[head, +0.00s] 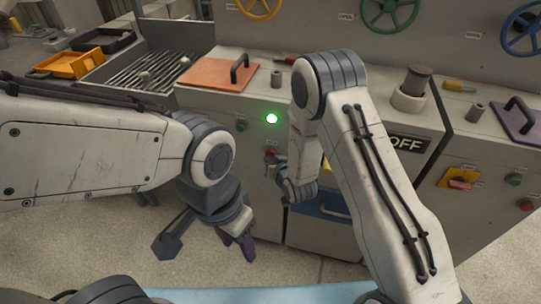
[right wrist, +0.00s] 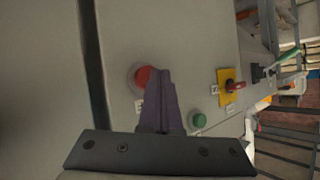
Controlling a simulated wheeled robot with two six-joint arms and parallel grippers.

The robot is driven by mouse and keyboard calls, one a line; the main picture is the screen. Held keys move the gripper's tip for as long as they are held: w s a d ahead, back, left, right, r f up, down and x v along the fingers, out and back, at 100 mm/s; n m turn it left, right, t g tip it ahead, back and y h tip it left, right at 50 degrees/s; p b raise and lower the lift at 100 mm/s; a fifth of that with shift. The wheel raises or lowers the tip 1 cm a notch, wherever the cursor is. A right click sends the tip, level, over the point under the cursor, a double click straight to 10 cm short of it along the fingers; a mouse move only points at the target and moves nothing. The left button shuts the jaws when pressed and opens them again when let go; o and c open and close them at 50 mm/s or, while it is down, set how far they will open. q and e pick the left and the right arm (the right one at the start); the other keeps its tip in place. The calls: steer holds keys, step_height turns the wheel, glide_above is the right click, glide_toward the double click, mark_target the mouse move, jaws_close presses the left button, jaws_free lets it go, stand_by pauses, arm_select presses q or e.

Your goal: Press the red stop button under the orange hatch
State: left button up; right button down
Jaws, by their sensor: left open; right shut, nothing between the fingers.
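The orange hatch (head: 217,74) lies flat on the bench top, its dark handle upright. On the cabinet front below it, a red button (head: 270,154) is partly hidden by my right gripper (head: 275,160). In the right wrist view, the round red button (right wrist: 141,76) sits right beside the tip of my shut, empty right gripper (right wrist: 160,75), whose fingers overlap its edge; I cannot tell whether they touch. My left gripper (head: 208,246) is open and empty, low in front of the cabinet.
A green button (head: 240,125) and a lit green lamp (head: 271,118) are on the same front. A yellow plate with a red switch (right wrist: 230,87) is nearby. At right are a purple hatch (head: 517,120) and another red button (head: 526,204). Orange tray (head: 75,65) stands at left.

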steer(key=shift+w+d, duration=0.15)
steer(key=shift+w, duration=0.3)
stand_by(0.6)
steer(key=shift+s, duration=0.1)
steer(key=shift+s+a, duration=0.3)
steer(key=shift+s, duration=0.45)
steer(key=shift+s, duration=0.1)
steer(key=shift+s+a+b, duration=0.15)
steer(key=shift+s+a, duration=0.1)
steer(key=shift+s, duration=0.5)
steer(key=shift+s+a+b, duration=0.1)
steer(key=shift+s+a, duration=0.15)
steer(key=shift+s, duration=0.55)
steer(key=shift+s+a+b, duration=0.15)
steer(key=shift+s+a, duration=0.1)
steer(key=shift+s, duration=0.5)
